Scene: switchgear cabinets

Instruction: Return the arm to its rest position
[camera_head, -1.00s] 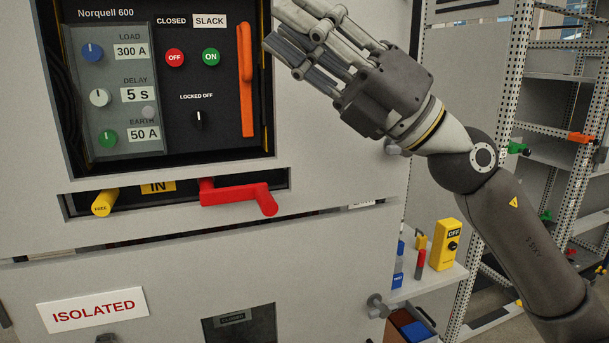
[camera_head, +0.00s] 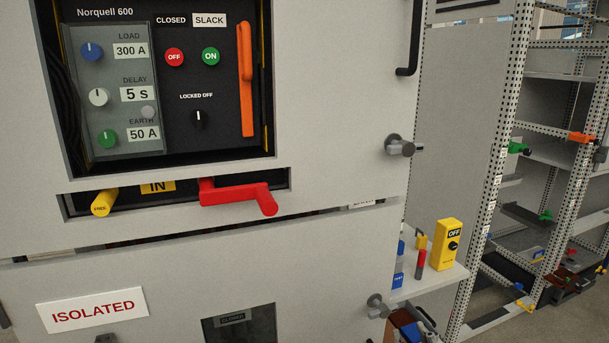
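Neither of my arms nor grippers shows in the head view now. The switchgear cabinet (camera_head: 340,120) fills the left and middle of the view. Its breaker panel (camera_head: 180,140) has a red OFF button (camera_head: 174,57), a green ON button (camera_head: 211,56) and an upright orange handle (camera_head: 246,80). The labels above the buttons read CLOSED and SLACK. A black selector (camera_head: 199,118) sits under the words LOCKED OFF. Below, a red crank handle (camera_head: 237,196) and a yellow knob (camera_head: 104,201) marked FREE flank a yellow IN label (camera_head: 158,187).
An ISOLATED sign (camera_head: 92,309) is on the lower door. A black door handle (camera_head: 410,40) and grey latches (camera_head: 400,146) stick out at the cabinet's right edge. A small shelf (camera_head: 430,283) holds a yellow OFF box (camera_head: 446,245). Perforated racks (camera_head: 490,170) stand at right.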

